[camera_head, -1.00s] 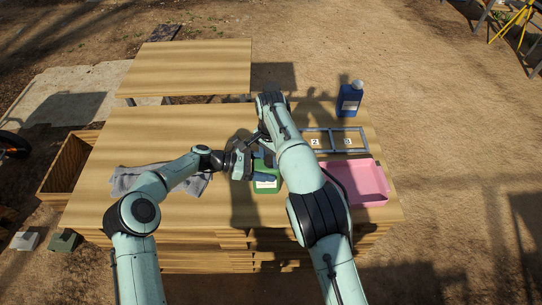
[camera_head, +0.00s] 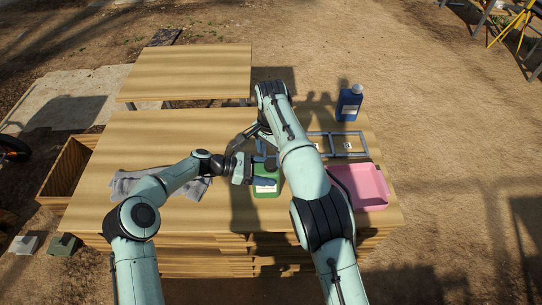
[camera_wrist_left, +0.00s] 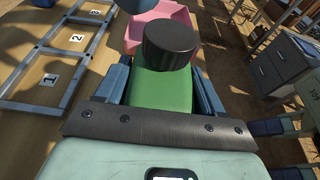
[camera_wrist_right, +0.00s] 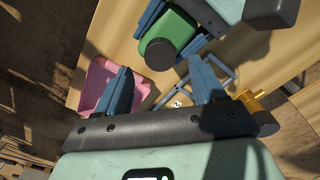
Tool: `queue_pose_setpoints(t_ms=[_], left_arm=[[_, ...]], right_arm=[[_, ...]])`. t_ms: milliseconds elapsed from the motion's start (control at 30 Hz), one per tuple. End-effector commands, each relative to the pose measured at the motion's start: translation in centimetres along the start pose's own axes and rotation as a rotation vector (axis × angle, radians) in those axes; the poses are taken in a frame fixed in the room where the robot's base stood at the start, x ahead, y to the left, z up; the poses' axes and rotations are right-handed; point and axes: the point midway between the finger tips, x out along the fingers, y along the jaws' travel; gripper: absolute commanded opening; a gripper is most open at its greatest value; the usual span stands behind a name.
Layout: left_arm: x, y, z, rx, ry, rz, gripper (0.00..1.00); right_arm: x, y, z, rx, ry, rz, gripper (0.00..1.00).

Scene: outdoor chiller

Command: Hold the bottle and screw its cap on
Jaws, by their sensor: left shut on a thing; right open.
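The green bottle (camera_head: 266,183) with a pale label stands near the front of the wooden table. My left gripper (camera_head: 254,170) is shut on its body from the left. In the left wrist view the green bottle (camera_wrist_left: 162,88) sits between the blue fingers, with the black cap (camera_wrist_left: 170,43) on top. I cannot tell how tightly the cap is seated. My right gripper is open and empty; in the right wrist view its fingers (camera_wrist_right: 162,84) are apart, with the black cap (camera_wrist_right: 160,54) beyond them. My right arm partly hides this gripper in the head view.
A pink tray (camera_head: 362,187) lies to the right of the bottle. A grey frame (camera_head: 347,156) with numbered places lies behind it, and a blue bottle (camera_head: 349,103) stands at the back right. A grey cloth (camera_head: 125,184) lies at the left. The left back tabletop is clear.

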Motion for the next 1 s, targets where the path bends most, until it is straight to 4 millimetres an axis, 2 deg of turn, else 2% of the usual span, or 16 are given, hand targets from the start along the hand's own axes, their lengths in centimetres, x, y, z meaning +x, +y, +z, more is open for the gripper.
queue_pose_setpoints(t_ms=[167, 233, 300, 433, 567, 800, 1000], left_arm=[[0.0, 0.0, -0.1, -0.001, 0.002, 0.0, 0.0], [0.0, 0.0, -0.1, -0.001, 0.002, 0.0, 0.0], [0.0, 0.0, -0.1, -0.001, 0.002, 0.0, 0.0], [0.0, 0.0, -0.1, -0.001, 0.002, 0.0, 0.0], [0.0, 0.0, -0.1, -0.001, 0.002, 0.0, 0.0], [0.0, 0.0, -0.1, -0.001, 0.002, 0.0, 0.0], [0.0, 0.0, -0.1, -0.001, 0.002, 0.0, 0.0]], right_arm=[[0.0, 0.0, 0.0, 0.0, 0.0, 0.0, 0.69], [0.0, 0.0, 0.0, 0.0, 0.0, 0.0, 0.65], [0.0, 0.0, 0.0, -0.014, -0.001, 0.0, 0.65], [-0.1, -0.1, 0.2, -0.131, -0.004, 0.002, 0.65], [-0.5, -0.1, 0.3, -0.384, -0.009, 0.007, 0.65], [-1.8, -0.2, 0.4, -0.979, -0.012, 0.005, 0.65], [-2.9, -0.1, 0.2, -1.355, -0.005, -0.001, 0.65]])
